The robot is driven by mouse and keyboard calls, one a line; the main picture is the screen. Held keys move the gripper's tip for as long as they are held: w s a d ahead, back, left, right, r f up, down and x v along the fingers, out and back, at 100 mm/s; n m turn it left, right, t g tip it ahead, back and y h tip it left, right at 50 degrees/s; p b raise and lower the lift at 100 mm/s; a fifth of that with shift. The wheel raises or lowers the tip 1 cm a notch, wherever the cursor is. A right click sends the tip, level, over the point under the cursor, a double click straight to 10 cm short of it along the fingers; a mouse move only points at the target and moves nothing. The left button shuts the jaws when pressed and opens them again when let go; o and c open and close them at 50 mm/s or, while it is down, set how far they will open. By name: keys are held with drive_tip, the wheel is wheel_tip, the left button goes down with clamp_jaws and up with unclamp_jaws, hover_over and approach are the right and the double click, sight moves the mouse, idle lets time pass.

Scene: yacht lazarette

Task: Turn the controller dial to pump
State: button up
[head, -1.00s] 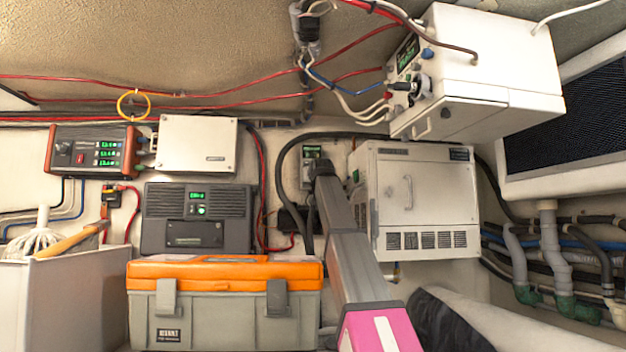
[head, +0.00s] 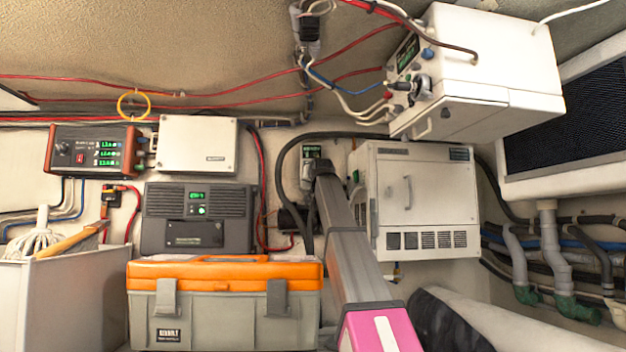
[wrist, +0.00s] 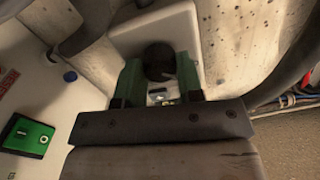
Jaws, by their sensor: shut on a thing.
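A black round dial (wrist: 160,61) sits on a pale housing in the wrist view. My gripper (wrist: 160,80) has one green finger on each side of the dial and is shut on it. The dial's markings and pointer cannot be read. In the head view my arm reaches up toward the wall beside the white vented cabinet (head: 412,195), and the gripper's hold there is hidden.
A white box (head: 480,75) with knobs and cables hangs at upper right. A grey toolbox with an orange lid (head: 225,272) stands left of my arm. A black hose (head: 283,165) loops close to the arm's far end. Pipes (head: 555,265) run at right.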

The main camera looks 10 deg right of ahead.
drive_tip(key=m, duration=0.6)
drive_tip(key=shift+m, duration=0.3)
idle(0.4)
drive_tip(key=o, duration=0.9)
drive_tip(key=shift+s, duration=0.15)
drive_tip(key=s, duration=1)
drive_tip(key=shift+s, duration=0.3)
drive_tip(key=shift+s, duration=0.1)
